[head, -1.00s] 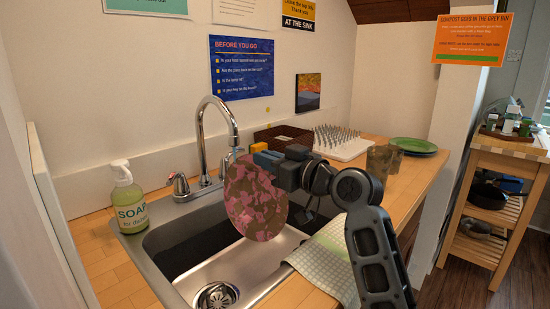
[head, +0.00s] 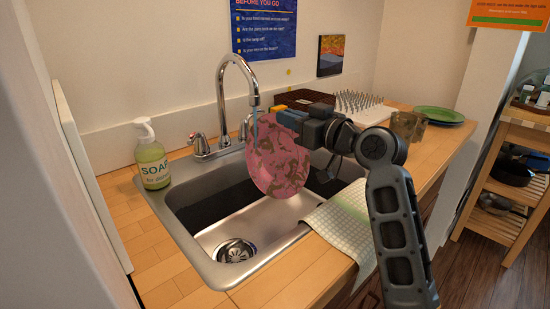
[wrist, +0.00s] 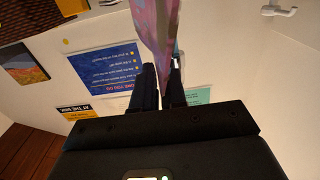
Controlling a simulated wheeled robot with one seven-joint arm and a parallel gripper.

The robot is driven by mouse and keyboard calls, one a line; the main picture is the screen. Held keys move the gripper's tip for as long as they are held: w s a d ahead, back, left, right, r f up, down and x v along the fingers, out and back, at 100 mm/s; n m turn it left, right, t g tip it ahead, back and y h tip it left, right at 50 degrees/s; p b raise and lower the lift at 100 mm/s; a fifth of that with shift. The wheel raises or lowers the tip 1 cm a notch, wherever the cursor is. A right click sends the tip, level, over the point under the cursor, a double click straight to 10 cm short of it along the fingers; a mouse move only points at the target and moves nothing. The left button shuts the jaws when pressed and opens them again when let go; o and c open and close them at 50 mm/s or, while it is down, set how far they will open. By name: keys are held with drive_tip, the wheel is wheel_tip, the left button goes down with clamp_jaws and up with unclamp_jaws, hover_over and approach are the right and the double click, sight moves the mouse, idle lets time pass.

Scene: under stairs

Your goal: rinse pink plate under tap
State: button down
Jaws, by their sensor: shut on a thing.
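The pink plate (head: 280,165) has brownish blotches and hangs upright on edge over the sink (head: 190,225). My gripper (head: 288,115) is shut on its upper rim, coming from the right. The plate also shows edge-on between the fingers in the wrist view (wrist: 156,28). The chrome tap (head: 222,85) arches over the sink, its spout just above the plate's upper left edge. A thin bluish stream (head: 255,128) runs down from the spout along that edge. A tap handle (head: 196,142) stands at the left of the tap's base.
A green soap bottle (head: 152,158) stands left of the sink. A checked cloth (head: 338,228) drapes over the front right edge. A spiked drying rack (head: 358,104), a brownish cup (head: 407,125) and a green plate (head: 440,114) stand on the right counter.

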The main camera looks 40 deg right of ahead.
drive_tip(key=shift+a, duration=0.1)
idle(0.3)
drive_tip(key=shift+s+a, duration=0.15)
drive_tip(key=shift+a, duration=0.25)
drive_tip(key=shift+d, duration=0.15)
drive_tip(key=shift+d, duration=0.45)
drive_tip(key=s+d, duration=0.2)
drive_tip(key=s, duration=0.5)
drive_tip(key=shift+s+b, duration=0.25)
drive_tip(key=shift+b, duration=0.2)
idle(0.4)
idle(1.1)
